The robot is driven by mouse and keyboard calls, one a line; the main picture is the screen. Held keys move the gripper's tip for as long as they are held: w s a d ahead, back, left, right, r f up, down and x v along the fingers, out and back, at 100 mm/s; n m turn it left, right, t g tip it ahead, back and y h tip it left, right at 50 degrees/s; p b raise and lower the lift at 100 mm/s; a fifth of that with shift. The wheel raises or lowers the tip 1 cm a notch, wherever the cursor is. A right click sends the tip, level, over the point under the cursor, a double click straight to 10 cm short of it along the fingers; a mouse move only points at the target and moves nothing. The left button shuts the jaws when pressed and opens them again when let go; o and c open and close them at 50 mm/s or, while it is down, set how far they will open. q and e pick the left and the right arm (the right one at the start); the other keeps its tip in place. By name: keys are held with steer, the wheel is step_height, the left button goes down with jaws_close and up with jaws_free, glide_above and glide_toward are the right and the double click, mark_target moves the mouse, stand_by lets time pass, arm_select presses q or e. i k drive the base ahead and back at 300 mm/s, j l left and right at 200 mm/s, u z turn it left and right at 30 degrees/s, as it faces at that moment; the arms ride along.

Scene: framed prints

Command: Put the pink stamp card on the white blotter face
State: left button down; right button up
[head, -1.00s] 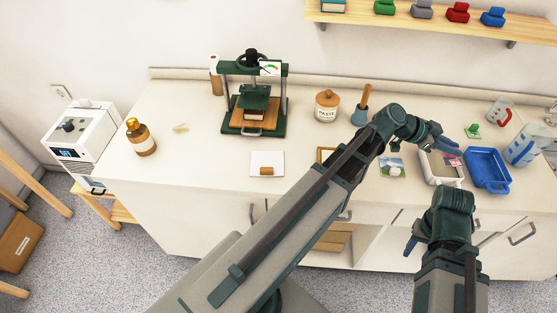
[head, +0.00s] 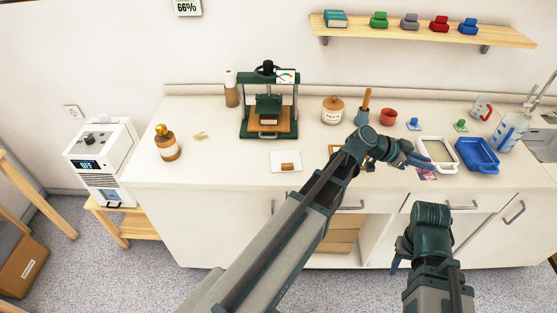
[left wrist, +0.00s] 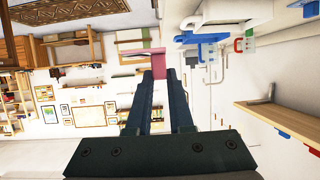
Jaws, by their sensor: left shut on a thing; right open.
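The pink stamp card (head: 427,176) is in my left gripper (head: 424,165), just in front of the white tray. The left wrist view shows the pink card (left wrist: 142,58) at the tips of the closed left fingers (left wrist: 160,70). A white sheet or pad (head: 280,155), which looks like the blotter, lies on the counter below the press, with a small brown piece on it. My left gripper is well to the right of it. My right gripper (head: 397,262) is low in front of the counter, open and empty, partly hidden by its own arm.
A white tray (head: 454,168) and a blue tray (head: 495,170) stand at the right. A green press (head: 269,103), a paste jar (head: 333,110), a red cup (head: 389,117) and a brown bottle (head: 167,143) stand along the counter. The counter left of the white pad is mostly clear.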

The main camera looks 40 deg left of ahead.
mark_target(285, 158)
steer(key=l+u, duration=0.1)
steer(key=u, duration=2.2)
steer(key=k+l, duration=0.1)
steer(key=l, duration=0.25)
steer(key=k+l, duration=0.1)
steer(key=l, duration=0.6)
steer(key=k+l, duration=0.15)
steer(key=l, duration=0.2)
